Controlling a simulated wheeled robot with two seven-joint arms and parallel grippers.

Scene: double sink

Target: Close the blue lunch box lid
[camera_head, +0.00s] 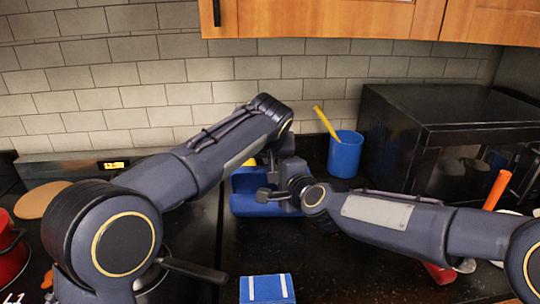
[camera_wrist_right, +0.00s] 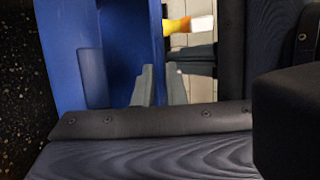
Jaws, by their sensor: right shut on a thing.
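The blue lunch box (camera_head: 241,184) stands on the dark counter near the back wall, partly hidden behind my grippers. Its blue panel and wall (camera_wrist_right: 92,60) fill the left of the right wrist view; I cannot tell how far the lid stands open. My right gripper (camera_head: 266,196) is at the front right of the box. Its grey fingers (camera_wrist_right: 162,88) show close together in the wrist view, shut on part of the box; the gripped spot is not clear. My left gripper (camera_head: 273,170) hangs over the box's right part, just above the right one; its fingers are too small to read.
A blue block with white stripes (camera_head: 267,289) lies at the front. A red pot (camera_head: 10,255) is at far left. Counter between block and box is clear.

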